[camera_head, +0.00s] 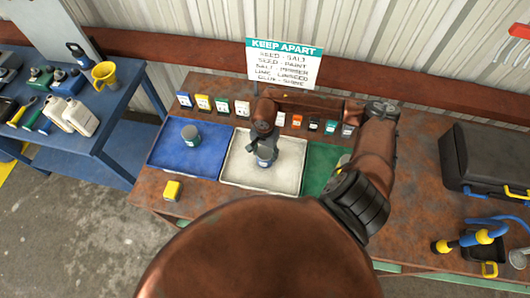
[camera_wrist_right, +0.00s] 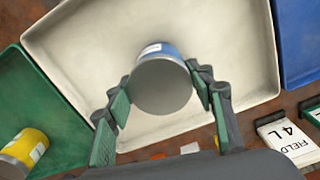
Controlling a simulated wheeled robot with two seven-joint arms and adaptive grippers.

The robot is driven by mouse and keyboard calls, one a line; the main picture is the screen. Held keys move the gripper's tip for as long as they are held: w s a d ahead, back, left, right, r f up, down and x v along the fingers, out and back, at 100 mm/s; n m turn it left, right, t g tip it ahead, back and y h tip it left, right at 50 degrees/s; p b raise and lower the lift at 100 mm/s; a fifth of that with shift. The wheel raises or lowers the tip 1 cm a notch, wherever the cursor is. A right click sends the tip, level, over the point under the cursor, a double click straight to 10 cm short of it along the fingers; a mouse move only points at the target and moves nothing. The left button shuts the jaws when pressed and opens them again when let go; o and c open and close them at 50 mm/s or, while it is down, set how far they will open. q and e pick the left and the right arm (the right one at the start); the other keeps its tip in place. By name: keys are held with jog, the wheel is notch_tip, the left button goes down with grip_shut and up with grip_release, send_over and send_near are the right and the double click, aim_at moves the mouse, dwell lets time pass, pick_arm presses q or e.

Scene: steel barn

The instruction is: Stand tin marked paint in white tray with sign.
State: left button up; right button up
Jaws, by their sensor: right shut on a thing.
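My right gripper (camera_head: 263,150) is over the white tray (camera_head: 234,172), shut on a tin with a grey top and a blue and white label. The tin (camera_wrist_right: 163,86) sits between the two fingers in the right wrist view, over the white tray (camera_wrist_right: 225,25). I cannot read its marking or tell whether it touches the tray floor. The gripper hides much of it in the head view. The sign (camera_head: 284,64) on the wall reads "KEEP APART" with lines of pairs, including seed and paint. My left gripper is not in view.
The blue tray (camera_head: 165,158) holds a grey-topped tin (camera_head: 190,135). The green tray (camera_head: 316,172) holds a yellow tin (camera_wrist_right: 22,152). Small cards stand behind the trays.

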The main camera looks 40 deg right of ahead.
jog(key=shift+f, duration=0.2)
jog(key=o, duration=1.5)
jog(key=shift+r, duration=0.1)
jog(key=shift+c, duration=0.2)
jog(key=shift+r, duration=0.1)
jog(key=shift+r, duration=0.3)
notch_tip(320, 180, up, 12)
jog(key=b, duration=0.2)
jog(key=shift+f, duration=0.25)
